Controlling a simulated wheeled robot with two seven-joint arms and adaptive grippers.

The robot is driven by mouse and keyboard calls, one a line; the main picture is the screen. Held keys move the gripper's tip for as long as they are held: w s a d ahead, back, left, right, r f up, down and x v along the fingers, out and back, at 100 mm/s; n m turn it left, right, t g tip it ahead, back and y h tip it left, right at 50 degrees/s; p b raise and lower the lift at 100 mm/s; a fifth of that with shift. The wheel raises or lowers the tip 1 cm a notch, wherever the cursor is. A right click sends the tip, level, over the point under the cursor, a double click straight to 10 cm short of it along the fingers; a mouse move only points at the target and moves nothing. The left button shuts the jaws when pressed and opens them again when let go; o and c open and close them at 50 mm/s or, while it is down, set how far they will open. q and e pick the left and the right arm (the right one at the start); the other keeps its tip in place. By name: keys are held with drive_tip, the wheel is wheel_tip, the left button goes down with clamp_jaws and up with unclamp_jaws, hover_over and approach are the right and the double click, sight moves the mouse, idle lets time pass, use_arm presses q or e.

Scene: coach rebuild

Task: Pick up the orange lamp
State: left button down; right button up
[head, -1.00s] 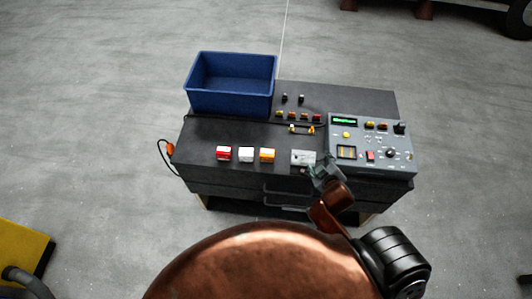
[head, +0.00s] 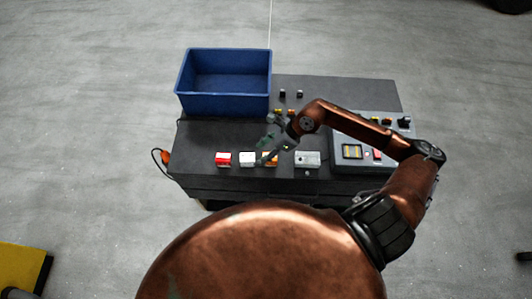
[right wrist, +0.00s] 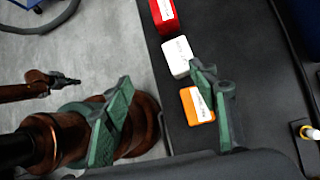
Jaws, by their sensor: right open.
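The orange lamp (head: 273,160) is a small block with a pale label, on the dark bench top. In the head view my right gripper partly hides it. In the right wrist view the lamp (right wrist: 194,107) shows nearly whole, by the right-hand finger, which overlaps its right edge. My right gripper (head: 273,149) is open and empty above the bench beside the lamp; its two green fingers (right wrist: 160,80) are wide apart. I cannot tell its exact height. My left gripper (right wrist: 66,80) seems to show small and dark at the left of the wrist view; its jaws are unclear.
A white block (head: 247,159) and a red block (head: 223,159) stand in a row left of the lamp. A grey box (head: 307,159) is to the right, then a control panel (head: 350,167) partly under my arm. A blue bin (head: 222,105) stands at the back left.

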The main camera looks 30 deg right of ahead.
drive_tip(key=d+f+h, duration=0.1)
drive_tip(key=d, duration=0.1)
drive_tip(key=d+f, duration=0.1)
drive_tip(key=d, duration=0.1)
drive_tip(key=d+n+g+h, duration=0.1)
drive_tip(key=d, duration=0.1)
drive_tip(key=shift+w+d+f+h, duration=0.1)
drive_tip(key=shift+w+f+h, duration=0.05)
drive_tip(key=shift+f+h, duration=0.2)
drive_tip(key=p+x, duration=0.1)
drive_tip(key=x, duration=0.5)
drive_tip(key=shift+s+d+f+p, duration=0.15)
drive_tip(key=shift+s+d+p, duration=0.05)
drive_tip(key=shift+p, duration=0.15)
drive_tip(key=shift+w+a+f, duration=0.1)
drive_tip(key=shift+a+f, duration=0.1)
drive_tip(key=shift+f, duration=0.3)
drive_tip(key=shift+c, duration=0.6)
drive_tip(key=c, duration=1.2)
